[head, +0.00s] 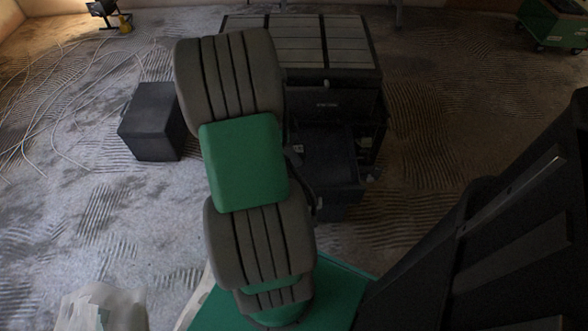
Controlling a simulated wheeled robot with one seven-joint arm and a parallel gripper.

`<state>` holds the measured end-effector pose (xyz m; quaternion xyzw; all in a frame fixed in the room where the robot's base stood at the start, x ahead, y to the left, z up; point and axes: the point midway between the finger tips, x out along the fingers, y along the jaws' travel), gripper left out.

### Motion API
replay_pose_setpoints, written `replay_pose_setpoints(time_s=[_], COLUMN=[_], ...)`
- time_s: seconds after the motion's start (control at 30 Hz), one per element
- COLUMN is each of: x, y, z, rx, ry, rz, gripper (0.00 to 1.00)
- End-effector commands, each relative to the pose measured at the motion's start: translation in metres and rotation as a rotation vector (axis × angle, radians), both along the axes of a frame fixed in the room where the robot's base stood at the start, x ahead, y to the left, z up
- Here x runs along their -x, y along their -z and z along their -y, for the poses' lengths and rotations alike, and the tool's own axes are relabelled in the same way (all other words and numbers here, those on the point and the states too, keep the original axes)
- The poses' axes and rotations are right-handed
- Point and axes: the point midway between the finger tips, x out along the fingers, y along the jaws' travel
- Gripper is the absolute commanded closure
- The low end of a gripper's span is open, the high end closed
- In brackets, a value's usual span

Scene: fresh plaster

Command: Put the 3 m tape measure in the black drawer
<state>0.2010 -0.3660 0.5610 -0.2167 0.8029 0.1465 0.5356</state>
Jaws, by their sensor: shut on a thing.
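The black drawer (327,165) is pulled out from the front of a dark cabinet (345,103) in the middle of the head view. Its inside looks dark, and its left side is partly covered by my arm. I do not see the 3 m tape measure. My grey and green arm rises in front of the cabinet's left side, and my gripper is hidden behind it. I cannot see what it holds or how it sits relative to the drawer.
A black box (152,122) stands on the floor left of the cabinet. Pale cables (60,95) lie at the far left. A work lamp (110,14) and a green cart (553,25) stand at the back. A pale bag (103,307) is at the front left. Floor right of the cabinet looks clear.

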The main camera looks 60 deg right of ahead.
Motion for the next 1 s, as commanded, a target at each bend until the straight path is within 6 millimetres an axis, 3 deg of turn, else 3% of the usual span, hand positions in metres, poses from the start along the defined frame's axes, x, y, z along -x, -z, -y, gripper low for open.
replay_pose_setpoints(time_s=[0.1, 0.6, 0.97, 1.0], x=[0.009, 0.008, 0.008, 0.008], y=[0.014, 0.104, 0.108, 0.107], z=[0.005, 0.004, 0.004, 0.004], rx=[0.001, 0.001, 0.002, 0.002], ry=[0.065, 0.060, 0.059, 0.058], rz=[0.000, 0.000, 0.002, 0.002], gripper=[1.00, 1.00, 1.00, 0.42])
